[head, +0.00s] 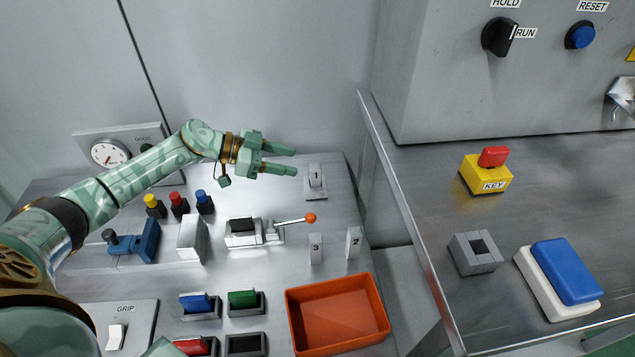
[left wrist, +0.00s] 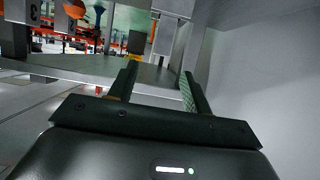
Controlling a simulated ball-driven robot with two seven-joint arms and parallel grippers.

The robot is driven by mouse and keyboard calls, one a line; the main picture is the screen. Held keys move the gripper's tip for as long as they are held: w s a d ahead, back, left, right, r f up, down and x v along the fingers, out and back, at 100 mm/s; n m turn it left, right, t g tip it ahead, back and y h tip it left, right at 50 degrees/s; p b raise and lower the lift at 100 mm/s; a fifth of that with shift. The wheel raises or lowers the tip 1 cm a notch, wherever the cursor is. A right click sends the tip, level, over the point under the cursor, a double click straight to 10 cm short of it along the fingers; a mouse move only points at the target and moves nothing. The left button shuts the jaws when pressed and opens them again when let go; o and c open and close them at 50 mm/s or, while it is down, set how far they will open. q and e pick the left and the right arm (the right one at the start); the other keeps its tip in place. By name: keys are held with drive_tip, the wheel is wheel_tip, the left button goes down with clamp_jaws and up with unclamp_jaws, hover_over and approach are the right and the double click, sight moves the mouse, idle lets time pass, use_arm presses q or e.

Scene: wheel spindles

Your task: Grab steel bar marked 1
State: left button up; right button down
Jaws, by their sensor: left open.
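The steel bar marked 1 (head: 316,177) stands upright in a light base near the back right of the left-hand table in the head view. My left gripper (head: 296,161) is open and empty, its two fingers pointing right towards this bar, with the tips just left of it. In the left wrist view my open fingers (left wrist: 158,88) show with nothing held between them. A dark block (left wrist: 137,42) shows beyond them; I cannot tell whether it is the bar.
Bars marked 3 (head: 315,249) and 2 (head: 353,242) stand nearer the front. A second metal table (head: 400,165) stands on the right, beyond a gap.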

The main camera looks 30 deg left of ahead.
sight(313, 166)
use_arm(q)
drive_tip(key=b+x, duration=0.1)
drive_tip(key=x, duration=0.3)
drive_tip(key=shift+w+d+f, duration=0.1)
drive_tip(key=shift+w+f, duration=0.05)
drive_tip(key=shift+f, duration=0.05)
drive_tip(key=b+x, duration=0.2)
drive_tip(key=x, duration=0.3)
drive_tip(key=shift+w+f+b, duration=0.1)
drive_tip(key=shift+f+b, duration=0.15)
drive_tip(key=shift+b, duration=0.1)
drive_tip(key=shift+d, duration=0.15)
drive_tip(key=shift+r, duration=0.15)
use_arm(e)
drive_tip(key=f, duration=0.1)
drive_tip(key=s+f, duration=0.2)
drive_tip(key=shift+d+f+g, duration=0.15)
drive_tip(key=shift+f+g, duration=0.1)
drive_tip(key=shift+g, duration=0.05)
use_arm(q)
clamp_jaws()
